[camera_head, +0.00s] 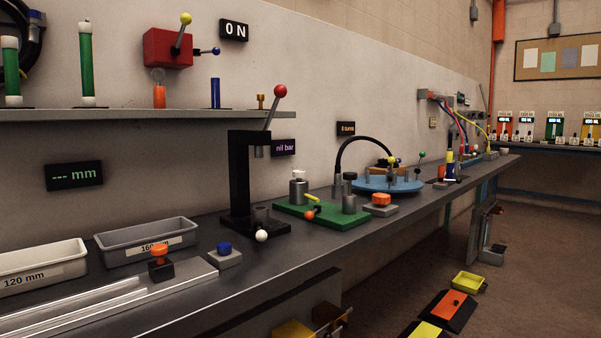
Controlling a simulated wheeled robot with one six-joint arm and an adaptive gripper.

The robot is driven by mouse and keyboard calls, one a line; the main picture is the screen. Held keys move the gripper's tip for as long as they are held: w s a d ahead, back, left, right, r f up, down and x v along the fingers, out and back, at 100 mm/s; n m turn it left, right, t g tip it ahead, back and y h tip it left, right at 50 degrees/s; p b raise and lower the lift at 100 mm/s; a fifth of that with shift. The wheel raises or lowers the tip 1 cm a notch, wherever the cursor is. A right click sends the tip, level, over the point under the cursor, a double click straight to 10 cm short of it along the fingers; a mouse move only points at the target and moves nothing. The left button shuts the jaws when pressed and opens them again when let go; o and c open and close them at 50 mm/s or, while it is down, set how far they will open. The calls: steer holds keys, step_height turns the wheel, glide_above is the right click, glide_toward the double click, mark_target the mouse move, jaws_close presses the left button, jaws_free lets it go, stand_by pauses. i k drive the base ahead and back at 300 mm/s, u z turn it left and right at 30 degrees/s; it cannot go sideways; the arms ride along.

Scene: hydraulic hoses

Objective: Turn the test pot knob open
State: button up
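No label marks the test pot, so I cannot tell for certain which part it is. A green base plate (335,219) on the bench carries a silver pot-like cylinder (298,191) with a knob on top. The plate also carries a yellow handle (313,199), a small orange knob (309,215) and a second silver cylinder (349,203). A black hose (362,139) arches up just behind it. Whether any knob is open or closed cannot be told at this size. My gripper is not in view.
A black press (240,180) with a red-ball lever stands left of the plate, with a white ball (261,236) in front. An orange button block (381,205) and a blue round table (395,184) stand to the right. A display (283,147) reads "nil bar".

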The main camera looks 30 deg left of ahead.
mark_target(299, 174)
steer(key=u, duration=0.35)
steer(key=i, duration=0.65)
steer(key=u, duration=0.4)
